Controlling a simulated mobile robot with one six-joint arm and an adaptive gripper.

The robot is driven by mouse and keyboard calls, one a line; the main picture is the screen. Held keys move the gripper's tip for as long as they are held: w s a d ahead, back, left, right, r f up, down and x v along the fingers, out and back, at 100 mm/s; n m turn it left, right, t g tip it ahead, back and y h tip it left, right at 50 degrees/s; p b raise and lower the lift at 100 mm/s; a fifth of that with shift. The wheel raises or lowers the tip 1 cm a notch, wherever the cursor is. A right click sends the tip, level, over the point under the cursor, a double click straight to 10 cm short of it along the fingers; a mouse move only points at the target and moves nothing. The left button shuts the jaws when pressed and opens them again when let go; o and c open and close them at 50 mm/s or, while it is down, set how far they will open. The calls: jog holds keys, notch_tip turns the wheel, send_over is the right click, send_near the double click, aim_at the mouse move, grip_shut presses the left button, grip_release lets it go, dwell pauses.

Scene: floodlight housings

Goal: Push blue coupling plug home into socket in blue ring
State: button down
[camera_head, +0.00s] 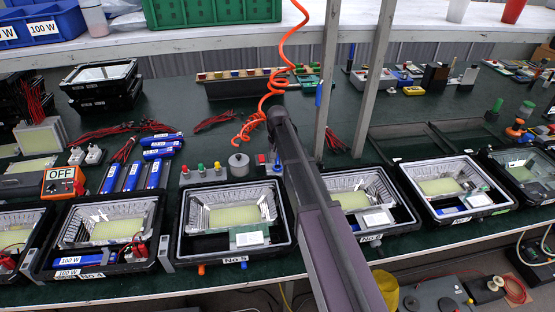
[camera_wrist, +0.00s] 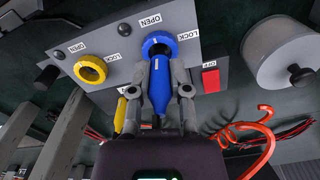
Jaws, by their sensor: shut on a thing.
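In the wrist view the blue ring (camera_wrist: 160,43) sits on a grey panel (camera_wrist: 203,22), with OPEN and LOCK labels around it. The blue plug (camera_wrist: 160,88) is in line with the ring, its front end at the ring's opening. I cannot tell how deep it sits in the socket, as ring and plug overlap in the view. My gripper (camera_wrist: 163,96) is shut on the plug, one finger on each side.
A yellow ring (camera_wrist: 90,68) with its own labels is left of the blue one. A red OFF switch (camera_wrist: 210,78) sits close by on the right. A grey cylinder (camera_wrist: 285,52) and a coiled orange cable (camera_wrist: 255,137) are further right. Several floodlight housings (camera_head: 237,221) line the bench front.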

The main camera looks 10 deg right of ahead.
jog(key=shift+f+b, duration=0.7)
jog(key=shift+f, duration=0.05)
dwell(0.7)
jog(key=shift+r+p, duration=0.35)
jog(key=shift+p, duration=0.05)
jog(key=shift+f+b, duration=0.6)
jog(key=shift+b, duration=0.05)
dwell(1.9)
jog(key=c, duration=0.5)
grip_release()
jog(key=shift+r, duration=0.15)
notch_tip(320, 180, up, 9)
jog(key=p, duration=0.9)
jog(key=shift+r+p, duration=0.15)
jog(key=shift+p, duration=0.15)
jog(key=shift+r+p, duration=0.35)
